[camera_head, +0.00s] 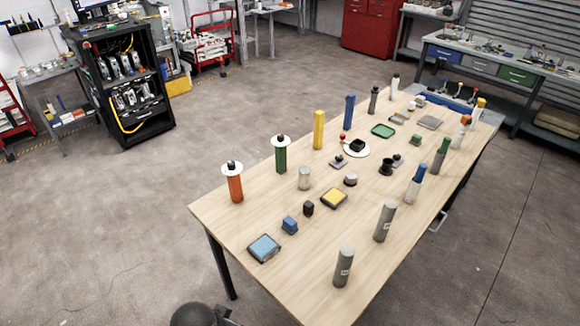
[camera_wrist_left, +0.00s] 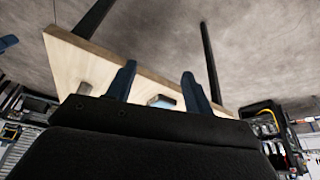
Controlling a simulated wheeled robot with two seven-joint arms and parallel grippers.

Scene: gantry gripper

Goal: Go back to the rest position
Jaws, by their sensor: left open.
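My left gripper (camera_wrist_left: 158,68) shows in the left wrist view, its two dark blue fingers apart and nothing between them. Beyond the fingers is the wooden table (camera_head: 225,212), which appears tilted in that view, with a light blue square block (camera_wrist_left: 160,101) on it seen through the finger gap. The gripper appears clear of the table and its objects. In the head view neither gripper can be made out; a dark rounded part of my own body shows at the bottom edge. My right gripper is in neither view.
The table holds an orange cylinder (camera_head: 235,187), a green cylinder (camera_head: 281,158), a yellow cylinder (camera_head: 318,131), grey cylinders (camera_head: 384,222) and several small blocks. A black rack (camera_head: 125,85) stands behind left. A workbench (camera_head: 490,67) stands at the right. Floor left of the table is open.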

